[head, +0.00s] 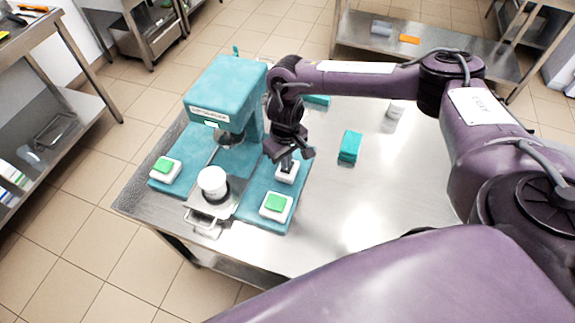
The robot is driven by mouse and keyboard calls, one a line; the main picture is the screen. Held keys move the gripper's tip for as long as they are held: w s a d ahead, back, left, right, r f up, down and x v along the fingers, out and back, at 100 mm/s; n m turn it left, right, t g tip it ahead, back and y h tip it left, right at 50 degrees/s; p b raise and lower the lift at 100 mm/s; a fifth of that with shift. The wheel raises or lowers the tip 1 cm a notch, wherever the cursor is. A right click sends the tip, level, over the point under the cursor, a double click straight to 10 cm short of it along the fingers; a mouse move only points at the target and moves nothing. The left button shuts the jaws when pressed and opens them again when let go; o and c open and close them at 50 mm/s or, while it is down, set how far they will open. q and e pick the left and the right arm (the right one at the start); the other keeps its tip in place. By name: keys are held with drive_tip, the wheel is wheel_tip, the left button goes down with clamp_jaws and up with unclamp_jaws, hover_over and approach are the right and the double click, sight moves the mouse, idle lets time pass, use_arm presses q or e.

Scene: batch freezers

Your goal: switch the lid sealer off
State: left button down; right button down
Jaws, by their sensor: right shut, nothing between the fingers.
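The teal lid sealer (228,90) stands on the left part of the steel table. Its base carries a green button in a white housing (165,171) on the left and another green button (275,203) at the front right. A third white housing (287,176) sits behind that one, with its top mostly hidden by my gripper. My right gripper (287,165) is shut, empty and pointing down right over this third housing; I cannot tell if it touches. A white tub (212,182) sits on the sealer's front slide, below the head. My left gripper is not in view.
A teal block (349,146) and a whitish cylinder (396,109) stand on the steel table (345,215) to the right. The table's middle is mostly clear. Steel shelving (50,75) stands at the left, and another table (430,50) at the back.

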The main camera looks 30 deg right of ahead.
drive_tip(key=shift+f+b, duration=0.5)
drive_tip(key=shift+f, duration=0.5)
idle(0.5)
drive_tip(key=shift+s, duration=0.1)
drive_tip(key=shift+r+p, duration=0.75)
drive_tip(key=shift+p, duration=0.2)
wheel_tip(320, 180, up, 6)
drive_tip(key=p, duration=0.6)
drive_tip(key=shift+f, duration=0.3)
